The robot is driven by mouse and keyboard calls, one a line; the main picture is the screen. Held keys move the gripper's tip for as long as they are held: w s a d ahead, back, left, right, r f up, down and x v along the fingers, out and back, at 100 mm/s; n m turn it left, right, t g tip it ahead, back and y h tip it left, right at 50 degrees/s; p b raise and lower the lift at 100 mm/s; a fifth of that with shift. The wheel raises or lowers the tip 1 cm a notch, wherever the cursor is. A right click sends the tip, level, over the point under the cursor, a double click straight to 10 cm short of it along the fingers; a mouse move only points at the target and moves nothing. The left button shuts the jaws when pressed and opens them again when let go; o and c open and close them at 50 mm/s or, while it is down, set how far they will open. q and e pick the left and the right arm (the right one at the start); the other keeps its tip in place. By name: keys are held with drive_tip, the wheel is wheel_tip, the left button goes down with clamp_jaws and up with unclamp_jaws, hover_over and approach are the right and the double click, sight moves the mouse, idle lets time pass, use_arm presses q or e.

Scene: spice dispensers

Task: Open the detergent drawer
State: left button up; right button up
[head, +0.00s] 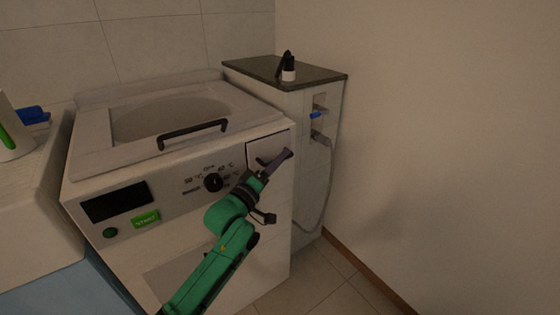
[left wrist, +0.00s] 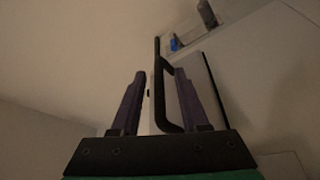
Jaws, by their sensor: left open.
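The white washing machine (head: 110,178) stands against the tiled wall. Its detergent drawer (head: 265,148) is a pale panel with a dark outline at the upper right of the front, partly hidden by my gripper. My left gripper (head: 274,160) is in front of the drawer, with its purple fingers apart. In the left wrist view, the open fingers of this gripper (left wrist: 160,76) stand on either side of a black bar handle (left wrist: 158,105). I cannot tell whether either finger touches the handle. My right gripper is not in view.
A black lid handle (head: 193,132) is on top of the machine, and a dark knob (head: 213,183) is left of my gripper. A dark-topped cabinet (head: 270,70) holding a small bottle (head: 289,70) stands behind right. Floor at the right is clear.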

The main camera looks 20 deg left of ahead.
use_arm(q)
drive_tip(key=shift+w+d+r, duration=0.1)
drive_tip(key=shift+w, duration=0.2)
clamp_jaws()
idle(1.2)
